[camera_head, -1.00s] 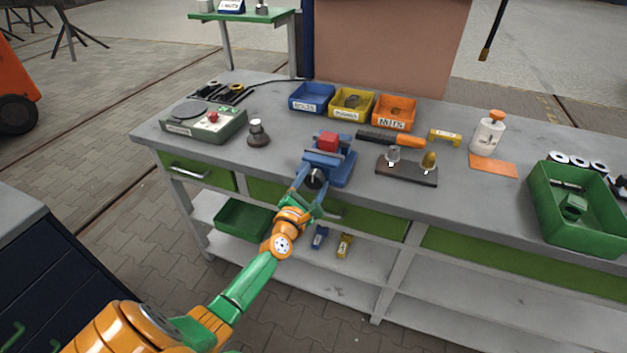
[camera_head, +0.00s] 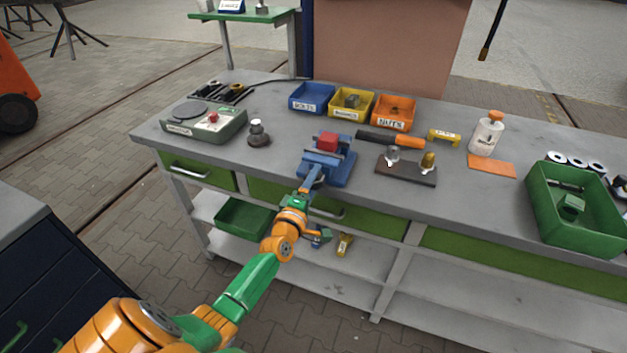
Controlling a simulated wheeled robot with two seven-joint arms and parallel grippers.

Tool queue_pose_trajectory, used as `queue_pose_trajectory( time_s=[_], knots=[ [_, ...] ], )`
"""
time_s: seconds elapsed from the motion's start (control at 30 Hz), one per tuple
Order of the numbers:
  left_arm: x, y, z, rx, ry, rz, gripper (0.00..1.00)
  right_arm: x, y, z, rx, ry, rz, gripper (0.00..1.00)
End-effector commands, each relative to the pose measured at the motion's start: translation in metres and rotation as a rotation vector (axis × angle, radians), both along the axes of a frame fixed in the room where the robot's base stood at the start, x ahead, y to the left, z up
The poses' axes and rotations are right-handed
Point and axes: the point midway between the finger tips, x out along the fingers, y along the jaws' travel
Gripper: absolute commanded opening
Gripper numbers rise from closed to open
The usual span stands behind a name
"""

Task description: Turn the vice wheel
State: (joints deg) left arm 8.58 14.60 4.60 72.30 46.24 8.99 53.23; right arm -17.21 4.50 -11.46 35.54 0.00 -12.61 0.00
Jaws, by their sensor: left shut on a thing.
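The blue vice (camera_head: 341,173) stands at the front edge of the grey workbench, with a red block (camera_head: 328,141) between its jaws. My left gripper (camera_head: 312,177) is at the front of the vice, shut on the vice wheel. The wheel itself is mostly hidden behind the gripper fingers, so I cannot see how far it is turned. My left arm comes up from the lower left. My right gripper is not in view.
Behind the vice are blue (camera_head: 312,106), yellow and orange bins. A block with fittings (camera_head: 407,176) lies right of the vice, and a green crate (camera_head: 545,215) farther right. A dark knobbed part (camera_head: 258,138) stands to its left.

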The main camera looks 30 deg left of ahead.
Motion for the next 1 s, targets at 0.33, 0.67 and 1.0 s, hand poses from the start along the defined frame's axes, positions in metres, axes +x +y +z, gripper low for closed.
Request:
queue_pose_trajectory(
  time_s=[0.33,0.67,1.0],
  knots=[
    [-0.001,-0.001,-0.004,0.313,0.086,-0.004,0.10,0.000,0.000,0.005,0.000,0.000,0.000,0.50],
    [-0.001,-0.001,-0.006,0.616,0.160,-0.006,0.10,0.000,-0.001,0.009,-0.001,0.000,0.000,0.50],
    [-0.002,-0.001,-0.007,0.930,0.238,-0.009,0.10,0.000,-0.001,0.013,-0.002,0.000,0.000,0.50]
  ],
)
